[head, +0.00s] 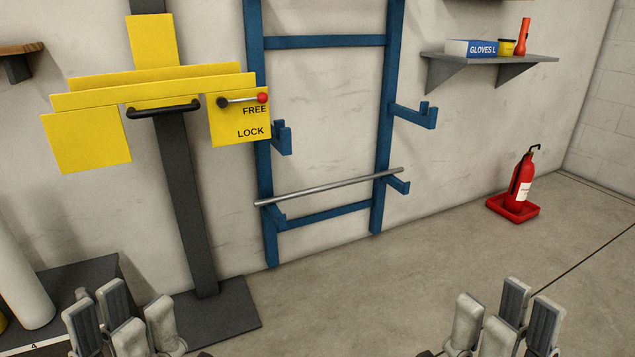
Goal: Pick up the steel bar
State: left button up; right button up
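The steel bar (330,187) is a thin grey rod in the head view. It lies across the two lower hooks of a blue rack (327,41) against the wall, tilted slightly in the picture with its right end higher. My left gripper (121,309) is at the lower left, with its fingers spread and nothing seen between them. My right gripper (505,312) is at the lower right, also with fingers spread and empty. Both are nearer to me than the bar and well apart from it.
A yellow and dark grey stand (186,200) with a black handle and a red-knobbed FREE/LOCK lever (262,98) is left of the rack. A shelf (490,66) hangs at the upper right. A fire extinguisher (521,183) stands in a red tray at right. Floor before the rack is clear.

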aim_at(276, 200)
jog(key=i+l+u, duration=0.55)
jog(key=l, duration=0.25)
jog(key=i+l+u, duration=0.25)
jog(key=l, duration=0.2)
jog(key=i+l, duration=0.2)
jog(key=l, duration=0.25)
jog(key=i+l, duration=0.15)
jog(key=l, duration=0.25)
jog(key=i+l, duration=0.2)
jog(key=l, duration=0.25)
jog(key=i+l+u, duration=0.1)
jog(key=l, duration=0.3)
jog(key=i+l, duration=0.25)
jog(key=l, duration=0.2)
jog(key=i+l, duration=0.15)
jog(key=l, duration=0.3)
jog(key=i+l, duration=0.15)
jog(key=l, duration=0.3)
jog(key=i+l+u, duration=0.1)
jog(key=l, duration=0.35)
jog(key=i, duration=0.1)
